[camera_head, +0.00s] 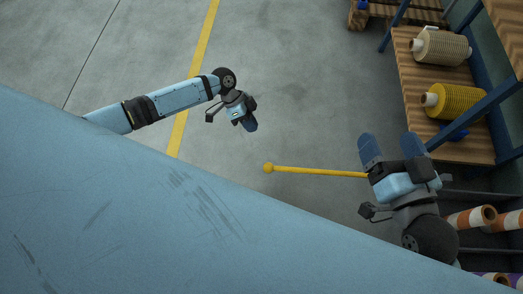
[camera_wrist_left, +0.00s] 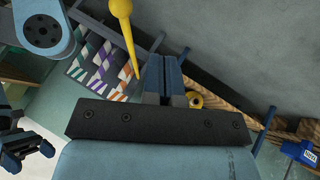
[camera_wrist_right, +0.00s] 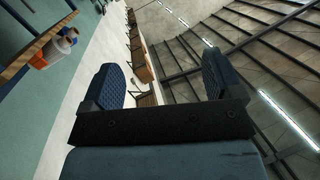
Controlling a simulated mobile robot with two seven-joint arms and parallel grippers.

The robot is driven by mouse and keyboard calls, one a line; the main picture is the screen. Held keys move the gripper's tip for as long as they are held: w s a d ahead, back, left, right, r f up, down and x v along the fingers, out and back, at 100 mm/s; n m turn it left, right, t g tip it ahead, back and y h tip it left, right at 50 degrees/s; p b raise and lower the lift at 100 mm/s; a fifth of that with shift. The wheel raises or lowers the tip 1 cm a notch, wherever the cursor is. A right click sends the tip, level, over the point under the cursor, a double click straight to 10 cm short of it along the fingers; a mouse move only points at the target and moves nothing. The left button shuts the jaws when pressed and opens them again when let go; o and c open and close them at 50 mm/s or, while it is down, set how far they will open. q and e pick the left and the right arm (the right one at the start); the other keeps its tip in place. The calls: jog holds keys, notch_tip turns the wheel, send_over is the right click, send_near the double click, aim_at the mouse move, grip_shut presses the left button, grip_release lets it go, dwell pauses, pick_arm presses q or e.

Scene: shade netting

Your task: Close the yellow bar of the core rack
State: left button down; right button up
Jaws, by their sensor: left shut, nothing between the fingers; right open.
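The yellow bar (camera_head: 315,171) sticks out over the floor in the head view, with a round knob at its left end. Its right end passes behind my right gripper (camera_head: 393,148), so its hinge is hidden. The bar and knob also show at the top of the left wrist view (camera_wrist_left: 124,30). The core rack (camera_head: 470,200), with striped cores, stands at the lower right. My right gripper is open, with nothing seen between its fingers; whether it touches the bar I cannot tell. My left gripper (camera_head: 249,122) is shut and empty, above and left of the knob and apart from it.
Wooden shelves (camera_head: 425,95) at the right hold a cream spool (camera_head: 440,47) and a yellow spool (camera_head: 452,101), with blue uprights beside them. A large blue surface fills the lower left. The grey floor (camera_head: 300,70) in the middle is clear.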

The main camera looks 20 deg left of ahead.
pick_arm(q)
jog(key=s+d+f+b, duration=0.5)
jog(key=d+f, duration=0.2)
jog(key=shift+s+f, duration=0.15)
jog(key=shift+f, duration=0.05)
pick_arm(e)
jog(key=w+n, duration=0.1)
jog(key=w+f+n, duration=0.1)
jog(key=shift+w+d+f+n+t+y, duration=0.1)
jog(key=shift+d+f+n+t+y, duration=0.15)
jog(key=shift+d+n+t+y, duration=0.15)
pick_arm(q)
jog(key=shift+s, duration=0.1)
pick_arm(e)
jog(key=shift+r, duration=0.1)
